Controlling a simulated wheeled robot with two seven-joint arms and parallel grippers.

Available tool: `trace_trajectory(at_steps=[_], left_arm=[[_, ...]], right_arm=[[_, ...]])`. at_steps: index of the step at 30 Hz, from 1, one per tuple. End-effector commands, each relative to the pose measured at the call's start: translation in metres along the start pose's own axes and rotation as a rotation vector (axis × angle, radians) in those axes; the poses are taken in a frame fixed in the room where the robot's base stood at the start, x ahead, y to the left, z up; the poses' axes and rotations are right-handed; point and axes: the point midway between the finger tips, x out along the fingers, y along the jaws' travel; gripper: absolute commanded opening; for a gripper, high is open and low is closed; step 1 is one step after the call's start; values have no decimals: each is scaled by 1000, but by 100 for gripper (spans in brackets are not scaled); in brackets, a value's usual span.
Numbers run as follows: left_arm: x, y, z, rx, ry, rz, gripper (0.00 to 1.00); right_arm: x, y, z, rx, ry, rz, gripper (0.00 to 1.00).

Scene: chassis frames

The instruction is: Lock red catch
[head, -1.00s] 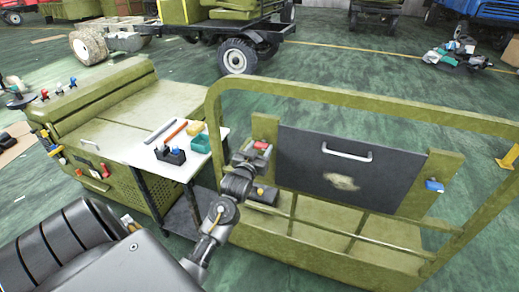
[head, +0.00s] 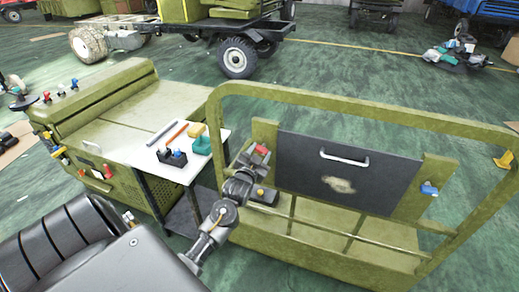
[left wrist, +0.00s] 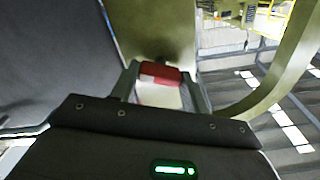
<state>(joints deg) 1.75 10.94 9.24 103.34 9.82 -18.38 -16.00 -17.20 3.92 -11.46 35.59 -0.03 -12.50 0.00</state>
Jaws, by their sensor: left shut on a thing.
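The red catch (head: 262,150) sits on the left green post beside the dark panel (head: 330,190). My left gripper (head: 254,158) reaches it from the front left and is shut on it. In the left wrist view the red catch (left wrist: 160,72) lies between the two fingers, in front of a green post surface. The gripper partly hides the catch in the head view, so I cannot tell its exact angle. A blue catch (head: 429,189) is on the right post. My right gripper is not in view.
A green tubular rail frame (head: 350,102) arches around the panel. A white-topped table (head: 150,154) with several small items stands to the left, next to a green cabinet (head: 110,108). The green floor beyond the frame is mostly clear.

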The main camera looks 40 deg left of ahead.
Motion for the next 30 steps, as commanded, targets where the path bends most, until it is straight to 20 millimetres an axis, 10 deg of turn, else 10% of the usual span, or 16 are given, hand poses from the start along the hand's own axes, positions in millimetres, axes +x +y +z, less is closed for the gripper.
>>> trace_trajectory(at_steps=[30], left_arm=[[0,0,-2,939,0,1,23]], right_arm=[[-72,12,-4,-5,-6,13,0]])
